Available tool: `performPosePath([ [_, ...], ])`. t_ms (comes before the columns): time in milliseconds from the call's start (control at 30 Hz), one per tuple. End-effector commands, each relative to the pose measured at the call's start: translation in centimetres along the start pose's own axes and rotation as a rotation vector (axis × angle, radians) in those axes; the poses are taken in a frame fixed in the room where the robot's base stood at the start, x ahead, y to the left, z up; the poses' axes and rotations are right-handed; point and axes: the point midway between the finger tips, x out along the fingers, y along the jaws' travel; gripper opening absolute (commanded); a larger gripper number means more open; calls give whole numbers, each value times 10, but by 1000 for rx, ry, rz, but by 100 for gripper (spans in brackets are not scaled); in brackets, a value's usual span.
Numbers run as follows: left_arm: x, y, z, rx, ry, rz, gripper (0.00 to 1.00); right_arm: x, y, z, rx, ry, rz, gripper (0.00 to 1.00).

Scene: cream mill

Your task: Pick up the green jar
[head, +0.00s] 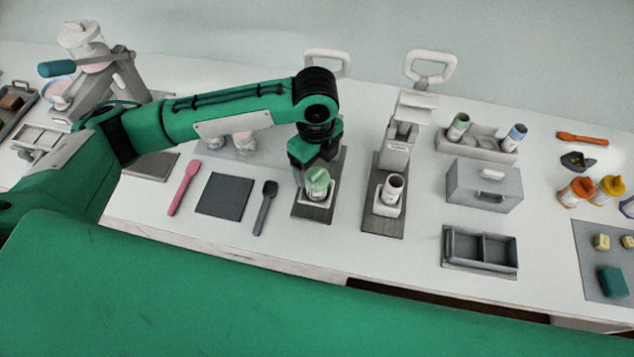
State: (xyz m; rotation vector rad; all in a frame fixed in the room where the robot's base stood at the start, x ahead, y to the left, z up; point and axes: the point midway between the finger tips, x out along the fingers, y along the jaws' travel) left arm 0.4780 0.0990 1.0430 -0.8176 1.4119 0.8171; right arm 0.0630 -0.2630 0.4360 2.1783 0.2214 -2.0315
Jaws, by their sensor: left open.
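A white jar with a pale green lid (318,180) stands upright in a light holder on a dark base plate (311,210) near the middle of the counter. My left gripper (314,164) is open and points down just above and behind this lid. I cannot tell whether its fingers touch the jar. My right gripper is not in view.
A second stand with an open white cup (394,187) is to the right of the jar. A dark spatula (266,207), a dark mat (224,196) and a pink spatula (184,188) lie to the left. A grey box (484,188) and divided tray (480,248) stand farther right.

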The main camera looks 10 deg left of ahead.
Motion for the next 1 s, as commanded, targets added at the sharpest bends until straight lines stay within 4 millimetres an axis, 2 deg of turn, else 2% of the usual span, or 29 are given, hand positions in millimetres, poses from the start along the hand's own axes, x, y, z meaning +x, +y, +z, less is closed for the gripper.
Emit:
performPosePath([
  [167, 10, 0, 0, -1, 0, 1, 78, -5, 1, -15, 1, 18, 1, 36],
  [333, 32, 0, -1, -1, 0, 4, 78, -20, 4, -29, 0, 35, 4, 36],
  [500, 55, -1, -1, 0, -1, 1, 78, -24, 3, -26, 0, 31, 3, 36],
  [767, 60, -1, -1, 1, -1, -1, 78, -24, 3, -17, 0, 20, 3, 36],
  [933, 60, -1, -1, 1, -1, -1, 49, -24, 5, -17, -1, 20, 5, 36],
  [1000, 59, -1, -1, 1, -1, -1, 45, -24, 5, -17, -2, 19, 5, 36],
])
